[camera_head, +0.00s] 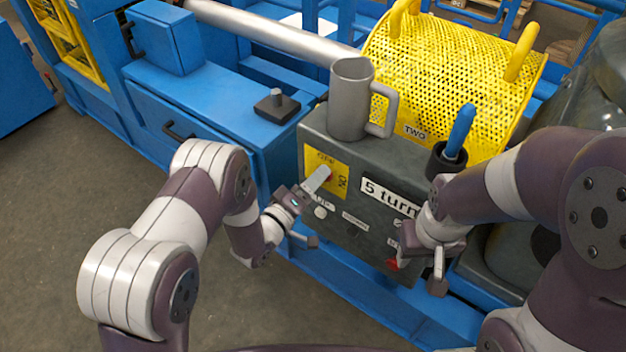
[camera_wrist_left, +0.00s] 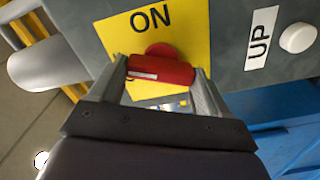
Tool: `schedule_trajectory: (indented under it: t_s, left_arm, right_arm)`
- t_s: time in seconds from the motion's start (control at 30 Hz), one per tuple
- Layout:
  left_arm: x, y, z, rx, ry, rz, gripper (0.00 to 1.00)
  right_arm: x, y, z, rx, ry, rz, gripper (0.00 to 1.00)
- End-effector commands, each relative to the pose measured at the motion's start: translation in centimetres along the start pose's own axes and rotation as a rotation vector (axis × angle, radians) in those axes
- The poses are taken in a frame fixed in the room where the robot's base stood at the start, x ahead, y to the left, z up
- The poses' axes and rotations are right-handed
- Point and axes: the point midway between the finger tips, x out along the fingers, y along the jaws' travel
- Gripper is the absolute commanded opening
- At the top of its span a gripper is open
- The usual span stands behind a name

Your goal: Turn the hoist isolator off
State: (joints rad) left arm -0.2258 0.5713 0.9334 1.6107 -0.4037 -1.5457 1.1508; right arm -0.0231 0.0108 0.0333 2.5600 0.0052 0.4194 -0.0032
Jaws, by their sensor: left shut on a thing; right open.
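The hoist isolator is a red handle (camera_wrist_left: 160,70) on a yellow plate (camera_wrist_left: 115,33) marked ON. In the left wrist view the handle lies crosswise below the word ON, between both fingers of my left gripper (camera_wrist_left: 158,88). That gripper is shut on it. My left gripper (camera_head: 317,181) covers most of the handle there. My right gripper (camera_head: 440,268) is open near the box's lower right.
A grey mug (camera_head: 350,100) stands on the box, beside a blue-handled tool in a black cup (camera_head: 447,160). A white UP label (camera_wrist_left: 258,47) and white button (camera_wrist_left: 298,37) are right of the plate. A red control (camera_head: 391,265) sits near my right gripper.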

Motion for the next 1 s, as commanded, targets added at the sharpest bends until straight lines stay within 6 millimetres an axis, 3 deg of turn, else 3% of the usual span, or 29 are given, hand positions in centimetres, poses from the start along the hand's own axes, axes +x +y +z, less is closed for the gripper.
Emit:
schedule_trajectory:
  t_s: [0.5,1.0]
  left_arm:
    - [0.16,0.11,-0.26,-0.356,0.005,0.007,0.46]
    - [0.17,0.02,-0.25,-0.445,0.006,0.008,0.46]
  right_arm:
    - [-1.05,0.00,-0.13,0.000,0.000,0.000,0.43]
    - [-1.21,0.00,-0.14,0.000,0.000,0.000,0.43]
